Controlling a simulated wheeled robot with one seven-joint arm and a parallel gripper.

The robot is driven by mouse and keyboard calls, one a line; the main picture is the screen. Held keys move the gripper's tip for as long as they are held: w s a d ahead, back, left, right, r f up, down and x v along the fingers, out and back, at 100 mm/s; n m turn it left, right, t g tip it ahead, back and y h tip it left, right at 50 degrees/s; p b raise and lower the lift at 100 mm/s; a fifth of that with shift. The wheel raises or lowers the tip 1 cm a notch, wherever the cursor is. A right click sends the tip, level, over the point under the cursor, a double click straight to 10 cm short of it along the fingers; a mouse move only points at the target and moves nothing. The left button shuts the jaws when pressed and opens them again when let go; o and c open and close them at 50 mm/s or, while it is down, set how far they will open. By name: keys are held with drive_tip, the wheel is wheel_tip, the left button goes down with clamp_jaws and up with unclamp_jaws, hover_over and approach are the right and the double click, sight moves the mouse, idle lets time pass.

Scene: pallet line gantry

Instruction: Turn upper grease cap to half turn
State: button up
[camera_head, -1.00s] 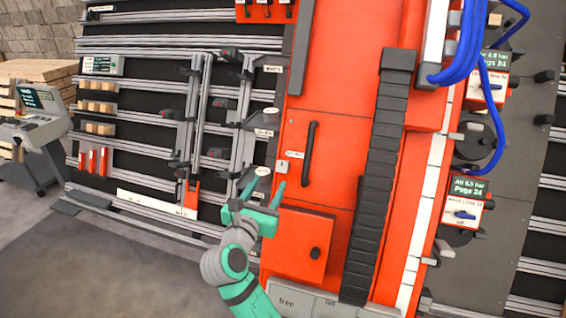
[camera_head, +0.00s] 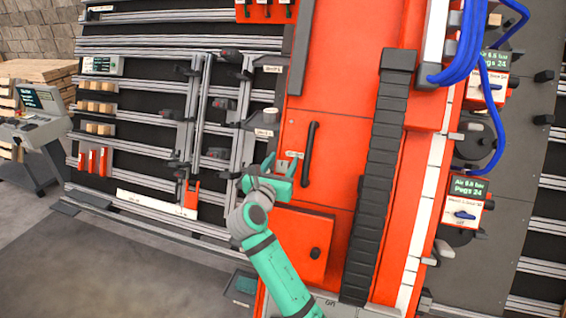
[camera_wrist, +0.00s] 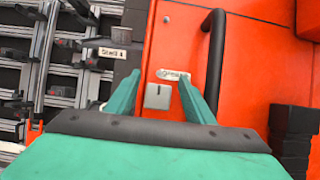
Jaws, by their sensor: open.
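My gripper (camera_head: 281,166) is open and empty in front of the red cabinet, just left of a black vertical handle. In the wrist view its two green fingers (camera_wrist: 159,82) point at the red panel. A small pale square fitting (camera_wrist: 157,96) with a thin dark mark shows between the fingers, below a small label plate that is too blurred to read. I cannot tell for sure that this fitting is the upper grease cap. The gap between the fingertips and the panel is hard to judge.
The black handle (camera_head: 310,153) stands close to the right of my gripper. A red door with a dark knob (camera_head: 315,253) is below. A tag reading Stall 4 (camera_wrist: 113,53) and rails lie to the left. Blue hoses (camera_head: 466,45) hang at the upper right.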

drive_tip(key=shift+w, duration=0.1)
drive_tip(key=c, duration=1)
drive_tip(key=shift+c, duration=0.2)
